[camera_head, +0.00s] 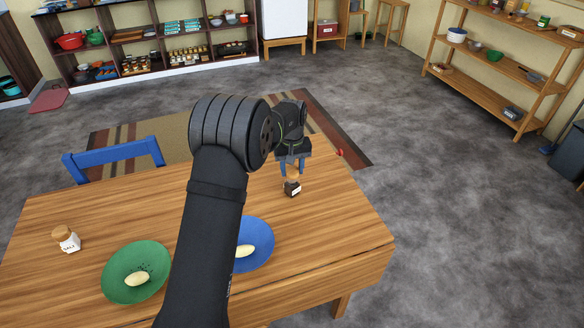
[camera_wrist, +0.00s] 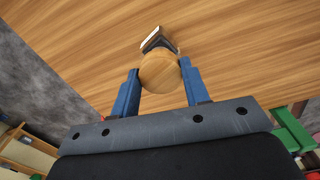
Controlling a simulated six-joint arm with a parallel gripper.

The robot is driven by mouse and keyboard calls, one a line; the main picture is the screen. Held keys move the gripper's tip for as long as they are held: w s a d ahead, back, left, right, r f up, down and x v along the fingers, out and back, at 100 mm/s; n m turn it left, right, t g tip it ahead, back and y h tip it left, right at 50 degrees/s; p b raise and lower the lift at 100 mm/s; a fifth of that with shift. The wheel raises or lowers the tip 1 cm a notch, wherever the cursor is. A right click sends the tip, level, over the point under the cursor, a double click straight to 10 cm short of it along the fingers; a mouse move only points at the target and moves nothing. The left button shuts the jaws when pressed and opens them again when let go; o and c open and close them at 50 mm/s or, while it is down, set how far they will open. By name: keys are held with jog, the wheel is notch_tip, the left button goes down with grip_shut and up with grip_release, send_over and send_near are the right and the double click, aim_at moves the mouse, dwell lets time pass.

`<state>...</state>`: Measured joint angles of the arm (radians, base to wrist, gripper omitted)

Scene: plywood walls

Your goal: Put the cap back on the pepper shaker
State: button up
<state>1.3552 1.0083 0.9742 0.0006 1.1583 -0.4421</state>
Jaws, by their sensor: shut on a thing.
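My gripper (camera_head: 292,173) points down over the far right part of the wooden table. In the wrist view its two blue fingers (camera_wrist: 159,68) are shut on the round wooden cap (camera_wrist: 160,74). The dark pepper shaker (camera_head: 292,189), with a pale label, stands on the table directly below the fingers. In the wrist view the shaker (camera_wrist: 154,41) shows just beyond the cap, which hides part of it. I cannot tell whether the cap touches the shaker's top.
The salt shaker (camera_head: 67,240), with a wooden cap, stands at the table's left. A green plate (camera_head: 113,276) and a blue plate (camera_head: 263,231) each hold a pale oval food piece. A blue chair (camera_head: 113,156) stands at the far edge. Tabletop around the pepper shaker is clear.

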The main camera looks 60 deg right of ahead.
jog(key=shift+f, duration=0.35)
dwell(0.3)
jog(key=shift+f, duration=0.45)
jog(key=shift+f, duration=0.35)
dwell(0.6)
jog(key=o, duration=1)
jog(key=shift+r, duration=0.1)
notch_tip(320, 180, up, 17)
jog(key=shift+r, duration=0.1)
